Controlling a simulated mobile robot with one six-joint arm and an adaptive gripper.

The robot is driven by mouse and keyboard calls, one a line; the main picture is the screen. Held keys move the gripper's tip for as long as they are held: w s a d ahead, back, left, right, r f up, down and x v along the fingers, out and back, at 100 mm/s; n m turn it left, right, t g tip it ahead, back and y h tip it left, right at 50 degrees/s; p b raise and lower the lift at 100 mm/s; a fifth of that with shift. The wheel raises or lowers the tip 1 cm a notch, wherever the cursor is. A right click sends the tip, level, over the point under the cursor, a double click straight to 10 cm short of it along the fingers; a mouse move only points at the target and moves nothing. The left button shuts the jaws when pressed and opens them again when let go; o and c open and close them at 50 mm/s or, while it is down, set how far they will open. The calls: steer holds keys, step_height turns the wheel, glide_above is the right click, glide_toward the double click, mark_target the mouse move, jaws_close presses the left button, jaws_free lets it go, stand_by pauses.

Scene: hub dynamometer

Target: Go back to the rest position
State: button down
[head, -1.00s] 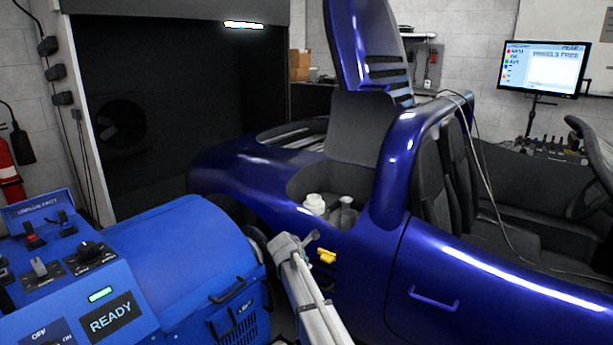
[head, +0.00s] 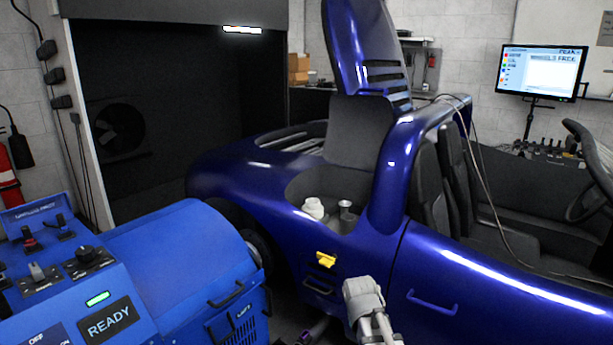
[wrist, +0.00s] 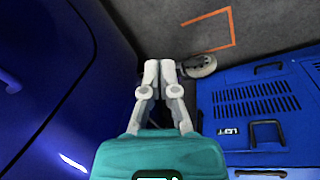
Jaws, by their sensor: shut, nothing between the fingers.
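My gripper (wrist: 159,68) is shut and empty in the wrist view. Its pale fingers meet above the dark floor, between the blue car on the left and the blue dynamometer unit (wrist: 270,105) on the right. In the head view a grey part of my arm (head: 364,298) rises at the bottom, in front of the side of the blue car (head: 330,225). The dynamometer unit (head: 175,255), with a READY display, stands to the left of the arm.
A yellow piece (head: 326,259) sits on the car's side, left of my arm. The car's rear lid (head: 358,45) is raised. A wheeled foot (wrist: 200,66) and orange floor marking (wrist: 232,30) lie beyond my fingers. A monitor (head: 541,70) stands at the back right.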

steer(key=s+d+m+g+y, duration=0.1)
steer(key=s+d+m+y, duration=0.1)
steer(key=s+m, duration=0.5)
step_height(320, 180, up, 30)
steer(key=s+n+p, duration=0.1)
steer(key=p, duration=2.9)
